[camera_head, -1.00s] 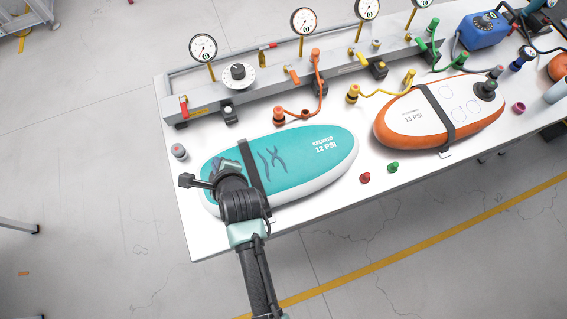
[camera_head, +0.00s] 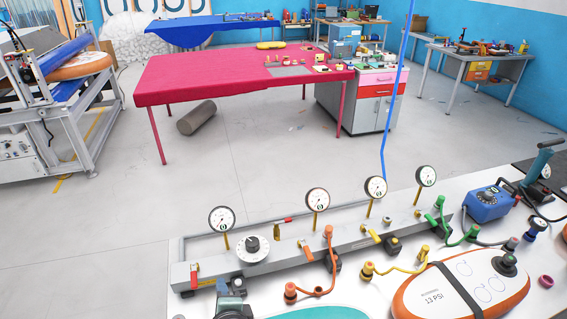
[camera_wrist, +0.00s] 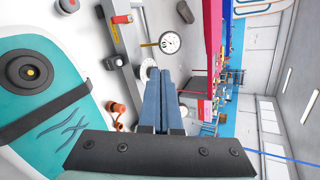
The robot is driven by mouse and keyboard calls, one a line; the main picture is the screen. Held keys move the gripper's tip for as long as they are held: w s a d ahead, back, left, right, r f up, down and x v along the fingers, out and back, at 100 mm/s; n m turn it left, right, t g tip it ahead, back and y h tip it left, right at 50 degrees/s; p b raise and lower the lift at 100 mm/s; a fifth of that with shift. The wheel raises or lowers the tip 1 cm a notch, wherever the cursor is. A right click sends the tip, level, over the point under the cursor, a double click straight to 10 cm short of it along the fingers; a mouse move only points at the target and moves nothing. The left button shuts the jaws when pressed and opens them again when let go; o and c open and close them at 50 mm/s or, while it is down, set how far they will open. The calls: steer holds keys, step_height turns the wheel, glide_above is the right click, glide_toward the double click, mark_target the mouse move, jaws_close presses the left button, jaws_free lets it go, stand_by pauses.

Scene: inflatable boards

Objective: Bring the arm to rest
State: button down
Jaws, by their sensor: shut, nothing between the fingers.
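My gripper (camera_head: 224,286) shows at the bottom of the head view, in front of the left end of the grey gauge manifold (camera_head: 352,238). In the wrist view my gripper (camera_wrist: 165,85) has its two blue-grey fingers together, with nothing between them. The teal board (camera_wrist: 40,125) with a black strap and a round valve lies to the left in the wrist view. In the head view only a sliver of the teal board (camera_head: 325,312) shows at the bottom edge. Most of my arm is out of the picture.
The white bench carries the manifold with several pressure gauges (camera_head: 317,199), hoses and an orange-and-white board (camera_head: 465,290). A blue pump box (camera_head: 487,204) stands at the right. Behind is open floor, then a red table (camera_head: 215,78) and a drawer cabinet (camera_head: 370,100).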

steer(key=w+d+r+n+t+b, duration=0.1)
steer(key=d+r+n+t, duration=0.15)
steer(key=r, duration=0.65)
steer(key=w+d+r+n+t+h+b, duration=0.1)
steer(key=w+r+n+t, duration=0.15)
steer(key=r, duration=0.55)
steer(key=w+d+r+n+t+b, duration=0.1)
steer(key=d+r+n+t, duration=0.15)
steer(key=r, duration=0.65)
steer(key=s+d+r+n+t+h+b, duration=0.1)
steer(key=s+d+r+n+t, duration=0.1)
steer(key=s+r, duration=0.3)
steer(key=s+d+r+n+t+h+b, duration=0.1)
steer(key=s+d+r+n+t, duration=0.1)
steer(key=r, duration=0.9)
steer(key=s+d+r+n+t+h+b, duration=0.1)
steer(key=s+d+r+n+t, duration=0.1)
steer(key=s+r+n+t, duration=0.2)
steer(key=s+r+n, duration=0.2)
steer(key=s+r, duration=0.2)
steer(key=s, duration=0.1)
steer(key=shift+d, duration=0.2)
steer(key=shift+s+t, duration=0.1)
steer(key=shift+t, duration=0.15)
